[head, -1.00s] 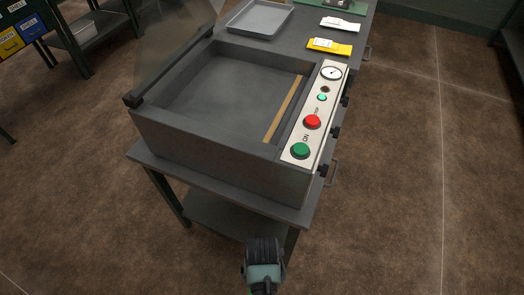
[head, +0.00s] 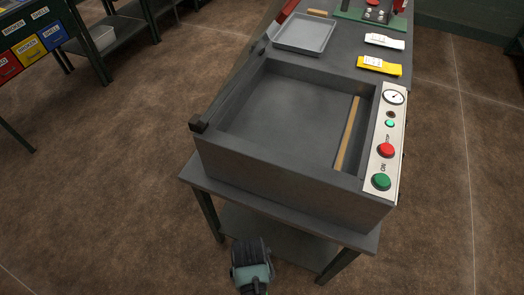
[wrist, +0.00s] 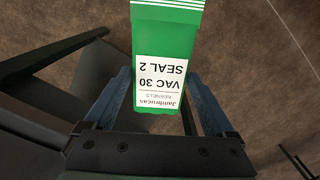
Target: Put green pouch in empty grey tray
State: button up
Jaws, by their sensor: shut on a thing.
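My gripper (wrist: 158,78) is shut on the green pouch (wrist: 165,42) in the wrist view. The blue fingers lie on either side of its lower part. The pouch has a white label reading "VAC 30 SEAL 2", upside down in this view. In the head view my dark wrist shows at the bottom, in front of the bench, and the pouch cannot be made out there. The grey tray (head: 302,35) lies on the far part of the bench, behind the machine, and looks empty. My gripper is well apart from it.
An open vacuum machine (head: 283,112) with a button panel (head: 383,140) stands on the near bench end, between me and the tray. A yellow packet (head: 379,65) and a white packet (head: 384,41) lie right of the tray. Coloured bins (head: 30,45) stand at the left.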

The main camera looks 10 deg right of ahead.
aim_at(306, 35)
jog(key=i+j+u, duration=0.35)
jog(key=j, duration=0.15)
jog(key=i+j+u, duration=0.75)
jog(key=i+z, duration=0.2)
jog(key=i, duration=0.25)
jog(key=i+j+z, duration=0.2)
jog(key=i, duration=0.25)
jog(key=i+j+z, duration=0.15)
jog(key=i, duration=0.3)
jog(key=i+l+z, duration=0.1)
jog(key=i+z, duration=0.2)
jog(key=z, duration=0.2)
jog(key=i+z, duration=0.35)
jog(key=z, duration=0.15)
jog(key=i+j+z, duration=0.2)
jog(key=z, duration=0.25)
jog(key=i+j+z, duration=0.1)
jog(key=i+z, duration=0.25)
jog(key=z, duration=0.15)
jog(key=i+j+z, duration=0.2)
jog(key=z, duration=0.3)
jog(key=i+j+z, duration=0.45)
jog(key=k+l, duration=0.05)
jog(key=l, duration=0.05)
